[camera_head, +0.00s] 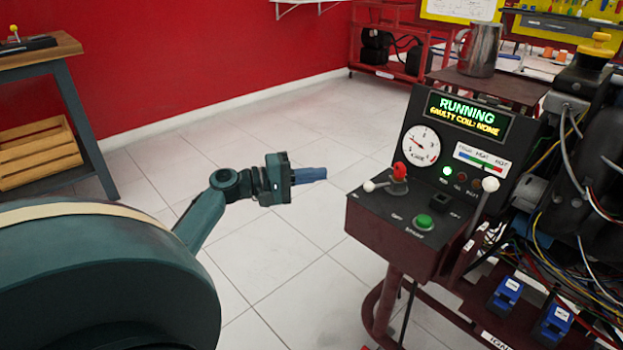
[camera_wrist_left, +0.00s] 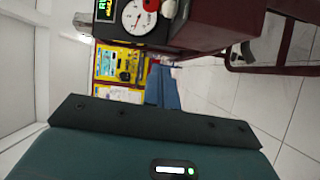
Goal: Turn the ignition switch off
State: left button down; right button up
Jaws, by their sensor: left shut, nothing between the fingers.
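The control box (camera_head: 375,222) stands at the right in the head view, with its screen (camera_head: 467,114) reading "RUNNING" and "FAULTY COIL: NONE". On its sloped top are a red knob (camera_head: 399,172), a lever with a white ball (camera_head: 370,186), a green button (camera_head: 424,221) and a small black square part (camera_head: 438,201). The labels are too small to tell which is the ignition switch. My left gripper (camera_head: 322,174) is shut and empty, left of the box and apart from it. Its blue fingers show in the left wrist view (camera_wrist_left: 162,88), with the gauge (camera_wrist_left: 138,15) beyond.
An engine with loose wires (camera_head: 590,170) adjoins the box at the right. A metal jug (camera_head: 480,48) stands behind the screen. A wooden-topped bench (camera_head: 40,52) with a crate (camera_head: 38,152) is at the left. Tiled floor (camera_head: 290,255) is clear between bench and box.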

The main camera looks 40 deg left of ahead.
aim_at(387, 184)
pick_arm(q)
jog(key=w+d, duration=0.4)
jog(key=d, duration=0.3)
jog(key=shift+f+b, duration=0.2)
jog(key=shift+b, duration=0.2)
pick_arm(e)
jog(key=shift+a, duration=0.15)
pick_arm(q)
jog(key=shift+d, duration=0.1)
pick_arm(e)
jog(key=shift+r, duration=0.1)
pick_arm(q)
jog(key=shift+s+d+y+p, duration=0.15)
jog(key=shift+s+y+p, duration=0.05)
jog(key=shift+y+p, duration=0.25)
pick_arm(e)
jog(key=shift+w+a+r+y, duration=0.1)
jog(key=shift+a+r+y, duration=0.05)
jog(key=shift+y, duration=0.25)
